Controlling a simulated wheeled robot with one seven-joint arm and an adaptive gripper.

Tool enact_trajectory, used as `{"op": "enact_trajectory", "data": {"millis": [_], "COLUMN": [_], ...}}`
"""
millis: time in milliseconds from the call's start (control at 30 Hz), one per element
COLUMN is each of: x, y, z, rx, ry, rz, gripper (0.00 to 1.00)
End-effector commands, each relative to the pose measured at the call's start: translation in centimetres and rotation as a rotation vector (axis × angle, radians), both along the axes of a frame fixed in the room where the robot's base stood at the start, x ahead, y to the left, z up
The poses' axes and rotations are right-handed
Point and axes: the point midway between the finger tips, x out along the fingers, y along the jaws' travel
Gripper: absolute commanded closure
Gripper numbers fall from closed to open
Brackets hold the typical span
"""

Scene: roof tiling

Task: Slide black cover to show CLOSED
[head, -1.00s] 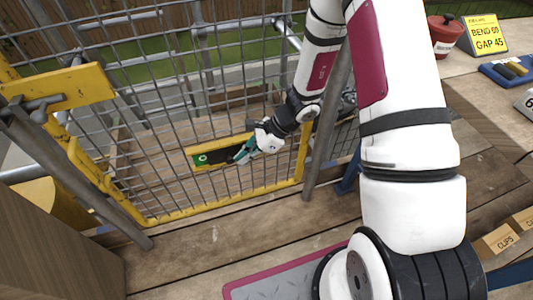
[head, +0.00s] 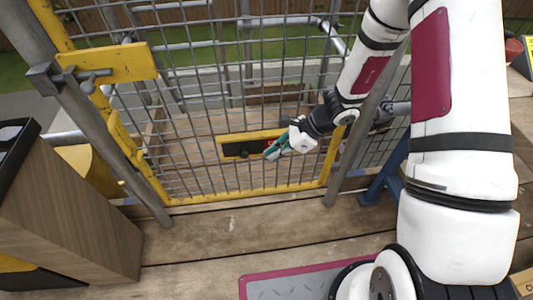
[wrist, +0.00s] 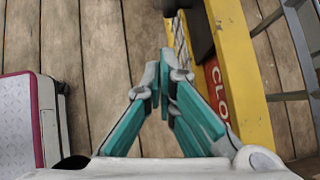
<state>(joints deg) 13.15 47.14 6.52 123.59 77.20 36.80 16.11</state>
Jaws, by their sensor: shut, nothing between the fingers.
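The yellow-framed sign (head: 223,140) hangs on the mesh gate. Its black cover (head: 236,149) with a small knob (head: 244,153) sits over the left part, and no green shows there. A red panel is partly visible to the right of the cover, beside my gripper (head: 270,153). In the wrist view the red panel (wrist: 217,88) shows the white letters "CLO", with the rest hidden by my gripper. The black cover (wrist: 199,35) is beyond it. My gripper's teal fingers (wrist: 163,82) are shut and empty, beside the yellow frame.
The yellow-edged mesh gate (head: 255,190) stands between grey posts. A wooden cabinet (head: 85,215) is at the left. A pink-edged grey plate (head: 300,285) lies on the plank floor in front. Bare planks lie before the gate.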

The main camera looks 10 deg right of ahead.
Motion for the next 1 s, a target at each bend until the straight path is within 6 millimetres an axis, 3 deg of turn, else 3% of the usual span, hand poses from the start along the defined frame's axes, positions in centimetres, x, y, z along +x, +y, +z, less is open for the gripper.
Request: {"op": "enact_trajectory", "data": {"millis": [33, 100, 400, 1000], "x": [0.0, -0.2, -0.7, -0.9], "y": [-0.8, -1.8, -5.1, -6.0], "z": [1.5, 2.8, 6.5, 7.3], "rx": [-0.002, -0.001, -0.001, 0.000], "ry": [-0.004, -0.005, -0.004, -0.001], "rz": [-0.002, -0.002, 0.000, 0.000], "gripper": [1.00, 1.00, 1.00, 1.00]}}
